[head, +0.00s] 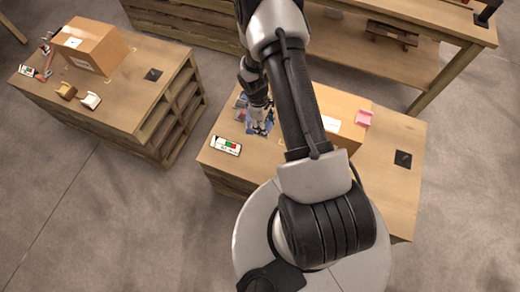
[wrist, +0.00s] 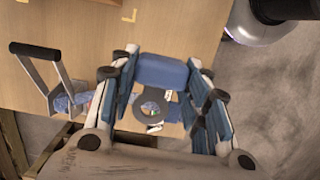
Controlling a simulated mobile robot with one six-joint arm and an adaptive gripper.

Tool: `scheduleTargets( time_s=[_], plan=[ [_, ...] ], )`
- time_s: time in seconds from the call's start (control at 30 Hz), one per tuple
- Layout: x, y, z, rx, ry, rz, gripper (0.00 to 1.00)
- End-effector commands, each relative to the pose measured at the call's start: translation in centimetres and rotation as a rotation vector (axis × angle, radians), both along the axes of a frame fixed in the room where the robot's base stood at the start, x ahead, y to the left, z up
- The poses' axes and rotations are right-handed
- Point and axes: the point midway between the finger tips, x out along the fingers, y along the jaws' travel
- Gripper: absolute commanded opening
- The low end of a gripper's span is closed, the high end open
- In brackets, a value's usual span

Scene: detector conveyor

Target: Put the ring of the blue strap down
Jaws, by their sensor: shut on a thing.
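The blue strap (wrist: 162,70) shows between the two fingers of my gripper (wrist: 160,105) in the wrist view. A dark round ring (wrist: 150,107) hangs just below it, and small coloured things show through its hole. My gripper is shut on the blue strap. In the head view my gripper (head: 260,118) is over the left part of the right-hand table (head: 380,185), with blue showing at its tips. My arm hides part of that table. I cannot tell whether the ring touches anything below.
A card with red and green marks (head: 226,145) lies left of my gripper on the table. A cardboard box (head: 340,105), a pink holder (head: 363,118) and a black square (head: 403,158) are to the right. Another table (head: 110,110) with a box stands left, across a floor gap.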

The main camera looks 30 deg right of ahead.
Motion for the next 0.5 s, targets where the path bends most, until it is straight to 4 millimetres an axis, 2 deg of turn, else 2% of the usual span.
scheduleTargets(
  time_s=[0.17, 0.5],
  plan=[
    [-0.2, -0.2, -3.1, -0.002, 0.004, 0.013, 0.15],
    [-0.2, -0.1, -12.3, -0.001, 0.003, 0.011, 0.15]
  ],
)
